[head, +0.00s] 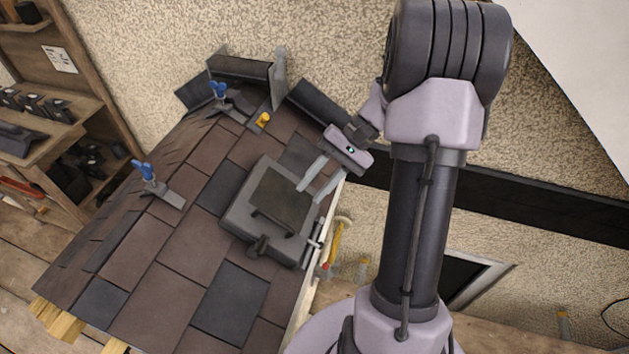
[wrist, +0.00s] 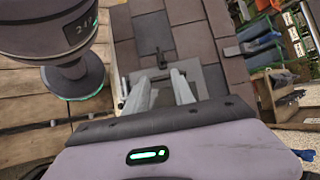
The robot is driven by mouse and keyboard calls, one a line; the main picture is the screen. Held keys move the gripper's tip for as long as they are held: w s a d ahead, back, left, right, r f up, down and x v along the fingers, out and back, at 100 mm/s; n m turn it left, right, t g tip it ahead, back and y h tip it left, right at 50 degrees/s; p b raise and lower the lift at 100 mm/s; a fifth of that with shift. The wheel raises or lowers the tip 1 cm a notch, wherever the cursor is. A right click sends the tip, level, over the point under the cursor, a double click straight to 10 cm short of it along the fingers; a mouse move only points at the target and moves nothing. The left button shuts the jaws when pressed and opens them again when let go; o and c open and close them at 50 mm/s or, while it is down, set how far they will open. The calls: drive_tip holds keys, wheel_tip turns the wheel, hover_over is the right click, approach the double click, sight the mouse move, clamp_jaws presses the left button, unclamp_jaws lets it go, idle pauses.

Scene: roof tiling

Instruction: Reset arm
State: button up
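My gripper (head: 308,194) is open, its two grey fingers apart with nothing between them. In the head view it is near the right edge of the tiled roof (head: 165,290), and its fingertips overlap the right side of a grey roof unit with a dark square lid (head: 282,198). I cannot tell whether they touch it. In the wrist view my gripper (wrist: 160,84) points toward the roof tiles (wrist: 193,40), with part of the grey unit behind the fingers.
Two blue-handled tools (head: 146,174) (head: 218,92) lie on the roof's left side. A dark metal piece (head: 240,68) is at the top, near a small yellow item (head: 263,120). Wooden shelves (head: 85,105) stand left. A plaster wall (head: 330,45) is behind. A yellow-handled tool (head: 336,240) is beside the roof.

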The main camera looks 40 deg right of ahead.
idle(0.3)
drive_tip(key=s+a+r+n+t+h+b, duration=0.2)
drive_tip(key=s+a, duration=0.3)
drive_tip(key=a, duration=0.4)
drive_tip(key=s+a+r+n+t+h+b, duration=0.2)
drive_tip(key=s+a+h+b, duration=0.3)
drive_tip(key=a, duration=0.4)
drive_tip(key=shift+s+a+r+t, duration=0.15)
drive_tip(key=shift+s+r+t, duration=0.5)
drive_tip(key=shift+r, duration=0.25)
